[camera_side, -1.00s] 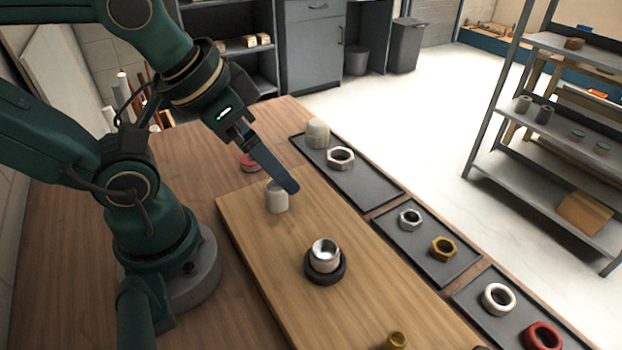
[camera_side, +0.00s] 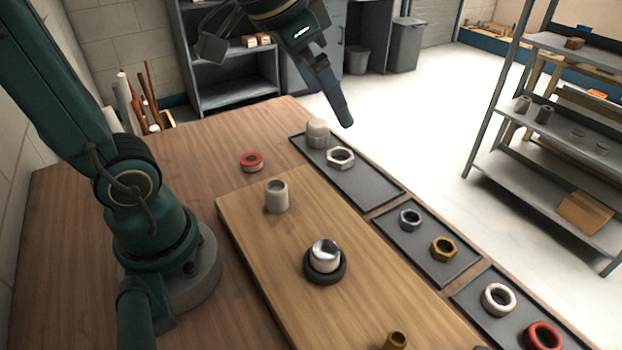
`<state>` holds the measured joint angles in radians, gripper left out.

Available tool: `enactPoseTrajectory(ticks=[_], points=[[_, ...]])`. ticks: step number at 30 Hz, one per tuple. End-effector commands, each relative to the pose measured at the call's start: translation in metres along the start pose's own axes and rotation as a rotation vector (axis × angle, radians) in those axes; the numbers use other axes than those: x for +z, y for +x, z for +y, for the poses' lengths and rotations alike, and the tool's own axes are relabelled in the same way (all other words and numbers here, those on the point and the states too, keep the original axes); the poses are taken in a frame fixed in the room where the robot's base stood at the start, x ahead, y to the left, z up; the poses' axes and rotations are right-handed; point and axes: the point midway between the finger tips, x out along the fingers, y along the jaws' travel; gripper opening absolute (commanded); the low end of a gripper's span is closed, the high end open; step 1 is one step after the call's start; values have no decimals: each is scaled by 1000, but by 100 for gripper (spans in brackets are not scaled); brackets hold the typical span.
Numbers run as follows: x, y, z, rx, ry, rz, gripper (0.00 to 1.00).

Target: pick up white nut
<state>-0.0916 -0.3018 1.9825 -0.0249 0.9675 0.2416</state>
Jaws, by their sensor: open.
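A whitish hexagonal nut (camera_side: 341,158) lies flat in the far dark tray (camera_side: 372,190), right beside an off-white cylindrical fitting (camera_side: 317,133). A round white ring (camera_side: 498,299) lies in the near tray (camera_side: 468,302) beside a red ring. My gripper (camera_side: 343,118) is open and empty, pointing down above the far end of the far tray, a little above the hexagonal nut in the picture. One finger shows clearly; the other is hidden behind it.
The middle tray holds a grey nut (camera_side: 410,219) and a brass nut (camera_side: 444,249). On the wooden board (camera_side: 290,303) stand a pale cylinder (camera_side: 276,196) and a metal fitting in a black ring (camera_side: 325,262). A red-topped ring (camera_side: 252,161) sits on the table.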

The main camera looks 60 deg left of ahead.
Motion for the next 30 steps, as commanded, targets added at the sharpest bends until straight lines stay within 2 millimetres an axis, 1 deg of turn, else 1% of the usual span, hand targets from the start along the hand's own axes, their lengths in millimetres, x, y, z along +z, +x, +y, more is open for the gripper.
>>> enactPoseTrajectory(ticks=[1, 3, 6, 8, 11, 12, 14, 15, 18, 21, 24, 30], points=[[-12, 10, -8, -2, -2, -23, 100], [-25, 22, -19, -3, 0, -50, 100], [-40, 45, -35, -3, -3, -90, 100], [-47, 60, -45, -2, -8, -115, 100], [-53, 89, -63, 3, -22, -162, 100], [-54, 101, -70, 6, -29, -182, 100], [-52, 120, -80, 12, -43, -212, 100], [-50, 132, -86, 16, -54, -233, 100], [-41, 160, -99, 26, -85, -281, 100], [-29, 180, -106, 37, -113, -324, 100], [-17, 191, -109, 48, -131, -359, 100], [-7, 207, -109, 52, -142, -375, 100]])
